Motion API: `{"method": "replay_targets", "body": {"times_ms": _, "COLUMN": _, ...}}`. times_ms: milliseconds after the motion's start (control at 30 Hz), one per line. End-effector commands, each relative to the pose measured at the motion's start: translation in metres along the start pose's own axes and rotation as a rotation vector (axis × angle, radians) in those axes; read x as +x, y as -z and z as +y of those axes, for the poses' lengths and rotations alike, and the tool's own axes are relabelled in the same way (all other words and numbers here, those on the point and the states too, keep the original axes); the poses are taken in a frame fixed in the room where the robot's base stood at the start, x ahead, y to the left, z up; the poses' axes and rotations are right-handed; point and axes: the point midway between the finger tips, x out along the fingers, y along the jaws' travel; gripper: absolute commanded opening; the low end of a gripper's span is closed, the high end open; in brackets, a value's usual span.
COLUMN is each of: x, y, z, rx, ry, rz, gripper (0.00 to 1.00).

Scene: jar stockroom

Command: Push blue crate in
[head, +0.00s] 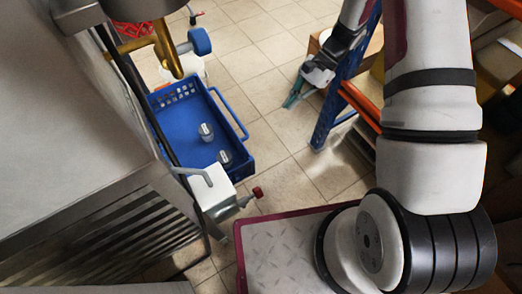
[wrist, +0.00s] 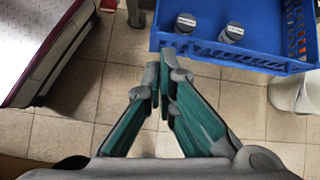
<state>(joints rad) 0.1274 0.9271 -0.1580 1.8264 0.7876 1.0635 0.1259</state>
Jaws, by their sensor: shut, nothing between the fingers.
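The blue crate (head: 178,127) sits at the left in the head view, beside the grey metal unit. A blue bar handle (head: 229,112) runs along its right side, facing the aisle. Two small grey-lidded jars (head: 206,131) stand inside it. My gripper (head: 288,104) is to the right of the crate, clearly apart from it, over the tiled floor. In the wrist view its green fingers (wrist: 160,88) are together and empty. The crate's near wall (wrist: 240,57) shows beyond them at the upper right, with the jars (wrist: 186,22) behind that wall.
A blue and orange rack post (head: 340,85) stands close to the right of my gripper. A white fixture with a red knob (head: 215,195) is below the crate in the head view. A white bucket (wrist: 297,92) stands beyond the crate. Tiled floor (head: 270,75) between is clear.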

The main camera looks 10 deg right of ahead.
Motion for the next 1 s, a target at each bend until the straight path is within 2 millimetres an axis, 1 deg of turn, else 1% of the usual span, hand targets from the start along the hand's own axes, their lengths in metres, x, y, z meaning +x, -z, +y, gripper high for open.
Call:
{"method": "replay_targets", "body": {"times_ms": 33, "x": 0.025, "y": 0.022, "z": 0.004, "rx": 0.039, "ry": 0.0, "rz": -0.02, "gripper": 0.0}}
{"method": "replay_targets", "body": {"times_ms": 100, "x": 0.046, "y": 0.041, "z": 0.008, "rx": 0.082, "ry": 0.004, "rz": -0.04, "gripper": 0.0}}
{"method": "replay_targets", "body": {"times_ms": 200, "x": 0.069, "y": 0.06, "z": 0.014, "rx": 0.126, "ry": 0.008, "rz": -0.059, "gripper": 0.0}}
{"method": "replay_targets", "body": {"times_ms": 300, "x": 0.082, "y": 0.07, "z": 0.017, "rx": 0.152, "ry": 0.01, "rz": -0.07, "gripper": 0.0}}
{"method": "replay_targets", "body": {"times_ms": 467, "x": 0.095, "y": 0.073, "z": 0.018, "rx": 0.163, "ry": 0.011, "rz": -0.075, "gripper": 0.0}}
{"method": "replay_targets", "body": {"times_ms": 567, "x": 0.108, "y": 0.072, "z": 0.019, "rx": 0.164, "ry": 0.01, "rz": -0.077, "gripper": 0.0}}
{"method": "replay_targets", "body": {"times_ms": 1000, "x": 0.192, "y": 0.066, "z": 0.018, "rx": 0.163, "ry": 0.008, "rz": -0.075, "gripper": 0.0}}
